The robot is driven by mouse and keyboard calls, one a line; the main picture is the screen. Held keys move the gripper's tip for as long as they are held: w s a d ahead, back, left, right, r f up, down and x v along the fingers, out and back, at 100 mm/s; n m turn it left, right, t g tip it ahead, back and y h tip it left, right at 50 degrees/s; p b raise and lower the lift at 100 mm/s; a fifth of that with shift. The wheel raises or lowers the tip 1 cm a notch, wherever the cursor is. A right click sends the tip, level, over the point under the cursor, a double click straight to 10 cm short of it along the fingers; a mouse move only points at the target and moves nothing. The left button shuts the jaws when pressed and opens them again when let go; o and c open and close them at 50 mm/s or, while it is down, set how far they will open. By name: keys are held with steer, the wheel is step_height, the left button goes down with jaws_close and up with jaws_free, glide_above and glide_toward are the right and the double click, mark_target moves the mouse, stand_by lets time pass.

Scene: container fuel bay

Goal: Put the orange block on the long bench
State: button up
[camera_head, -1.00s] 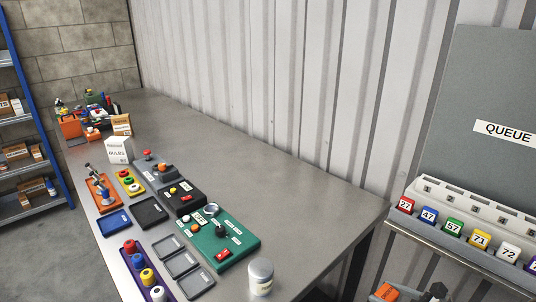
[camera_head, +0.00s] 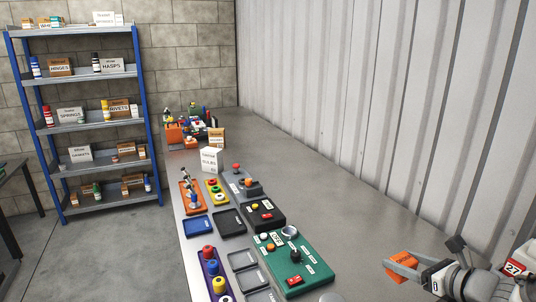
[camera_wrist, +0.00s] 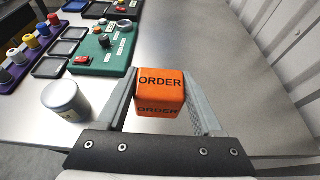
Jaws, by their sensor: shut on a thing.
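The orange block (camera_wrist: 160,92), marked ORDER, is between the two fingers of my gripper (camera_wrist: 162,103) in the wrist view. In the head view the gripper (camera_head: 402,266) is at the lower right, shut on the orange block (camera_head: 403,260). The long bench (camera_head: 320,185) is a grey metal top running along the corrugated wall. In the wrist view the block appears above the bare bench top (camera_wrist: 195,40), close to its near edge. I cannot tell the exact height of the block over the bench.
A green control panel (camera_head: 293,264), a black box (camera_head: 263,215), small trays (camera_head: 229,222) and a purple rack (camera_head: 213,276) fill the bench's left side. A white-lidded jar (camera_wrist: 66,100) stands left of my gripper. The bench's right half is clear. Blue shelving (camera_head: 80,130) stands far left.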

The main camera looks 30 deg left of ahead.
steer(key=shift+a+r, duration=0.5)
steer(key=shift+r, duration=0.05)
steer(key=w+d+f, duration=0.1)
steer(key=w+f, duration=0.1)
steer(key=w, duration=0.1)
steer(key=w+d+f, duration=0.2)
steer(key=w, duration=0.2)
steer(key=w+d+f, duration=0.2)
steer(key=w+f, duration=0.1)
steer(key=shift+w, duration=0.3)
steer(key=shift+f, duration=2.05)
steer(key=shift+f, duration=0.15)
steer(key=o, duration=1.4)
